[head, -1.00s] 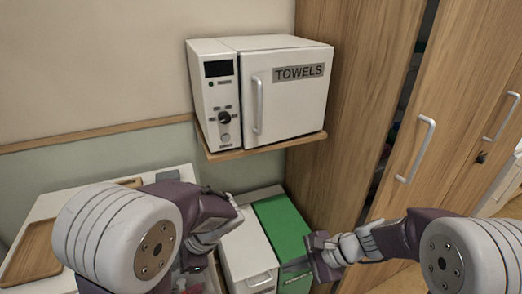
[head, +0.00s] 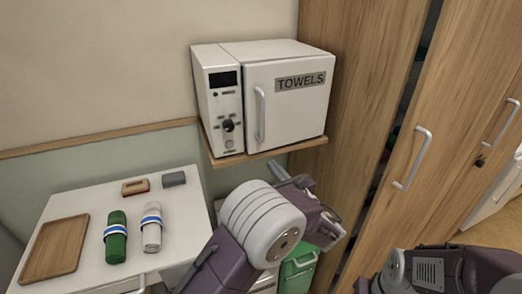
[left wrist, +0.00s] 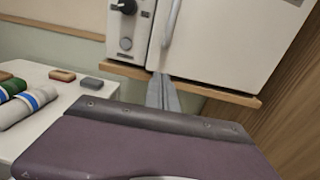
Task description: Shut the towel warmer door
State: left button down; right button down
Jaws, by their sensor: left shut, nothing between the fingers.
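The towel warmer (head: 225,120) is a white box on a wooden wall shelf, with a dark display and a knob on its left panel. Its door (head: 300,110) bears a TOWELS label and a vertical handle (head: 260,114) on its left side. The door looks flush with the front, and I see no clear gap. My left gripper (head: 276,168) is shut and empty, just below the shelf's front. In the left wrist view its fingers (left wrist: 161,78) point up towards the handle's lower end (left wrist: 168,42), overlapping the shelf edge. My right gripper's fingers are out of view.
The shelf (head: 290,148) juts out under the warmer. A white cabinet top (head: 80,205) at left holds a wooden tray (head: 55,248), two rolls and two small blocks. A tall wooden wardrobe (head: 360,100) stands close on the right. A green bin (head: 298,275) is below.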

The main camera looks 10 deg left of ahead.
aim_at(256, 146)
pick_arm(q)
jog(key=p+x, duration=0.2)
jog(key=x, duration=0.7)
jog(key=shift+a, duration=0.1)
jog(key=b+x, duration=0.1)
jog(key=x, duration=0.2)
jog(key=shift+s+a+f, duration=0.1)
jog(key=shift+s, duration=0.05)
jog(key=shift+s+r, duration=0.15)
jog(key=shift+r, duration=0.15)
jog(key=shift+f, duration=0.1)
